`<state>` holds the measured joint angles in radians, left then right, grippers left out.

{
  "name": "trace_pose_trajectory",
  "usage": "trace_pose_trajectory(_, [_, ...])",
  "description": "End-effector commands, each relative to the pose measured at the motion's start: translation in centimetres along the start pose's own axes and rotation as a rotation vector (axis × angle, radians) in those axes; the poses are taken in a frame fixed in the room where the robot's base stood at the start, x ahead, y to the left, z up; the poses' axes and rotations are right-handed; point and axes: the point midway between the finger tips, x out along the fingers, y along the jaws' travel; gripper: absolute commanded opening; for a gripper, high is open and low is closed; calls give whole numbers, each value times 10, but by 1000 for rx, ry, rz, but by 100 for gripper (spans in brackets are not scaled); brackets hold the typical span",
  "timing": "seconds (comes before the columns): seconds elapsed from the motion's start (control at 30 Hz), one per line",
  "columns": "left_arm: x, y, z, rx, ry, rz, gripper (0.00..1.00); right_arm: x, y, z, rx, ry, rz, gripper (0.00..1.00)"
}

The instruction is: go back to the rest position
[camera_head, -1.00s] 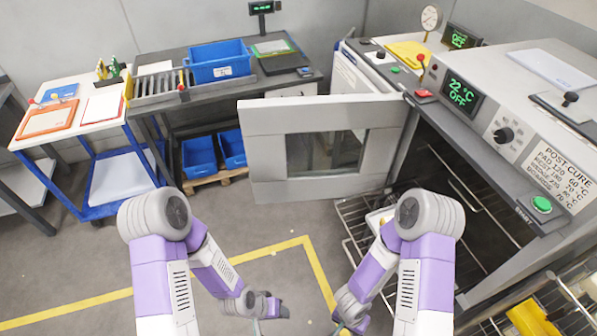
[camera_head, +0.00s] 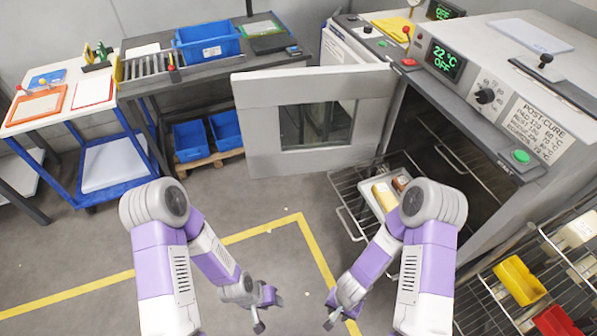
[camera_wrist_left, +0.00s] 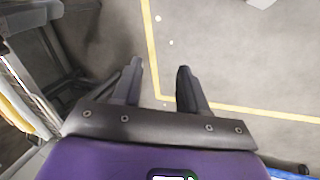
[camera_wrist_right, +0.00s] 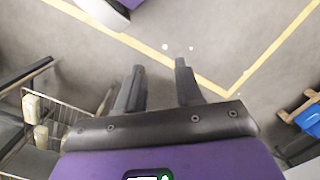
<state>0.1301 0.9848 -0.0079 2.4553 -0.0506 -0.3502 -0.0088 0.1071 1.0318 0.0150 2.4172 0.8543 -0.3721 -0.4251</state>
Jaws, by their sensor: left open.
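My left gripper (camera_head: 266,309) is open and empty over the grey floor. Its two spread fingers also show in the left wrist view (camera_wrist_left: 160,85), with only floor and yellow line between them. My right gripper (camera_head: 341,316) hangs to the right of it, also above the floor. In the right wrist view its fingers (camera_wrist_right: 158,82) are apart with nothing between them. Both arms are bent, elbows up, with the grippers low in front of me. Neither gripper touches anything.
The oven (camera_head: 500,110) stands at the right with its door (camera_head: 262,140) swung open. A tray (camera_head: 374,200) holding yellow and brown pieces sits on its pulled-out rack. A wire shelf (camera_head: 490,305) with yellow and red bins is at lower right. Open floor lies ahead.

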Motion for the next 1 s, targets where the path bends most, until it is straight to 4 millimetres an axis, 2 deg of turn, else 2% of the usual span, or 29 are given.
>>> trace_pose_trajectory(0.33, [-1,-9,3,-38,-3,-6,43,0,-3,-11,-43,28,-58,36])
trace_pose_trajectory(0.7, [-4,-14,10,-137,-10,1,43,-15,-23,1,-222,26,-264,36])
trace_pose_trajectory(1.0, [-5,-14,11,-150,-11,3,43,-18,-26,4,-252,21,-294,36])
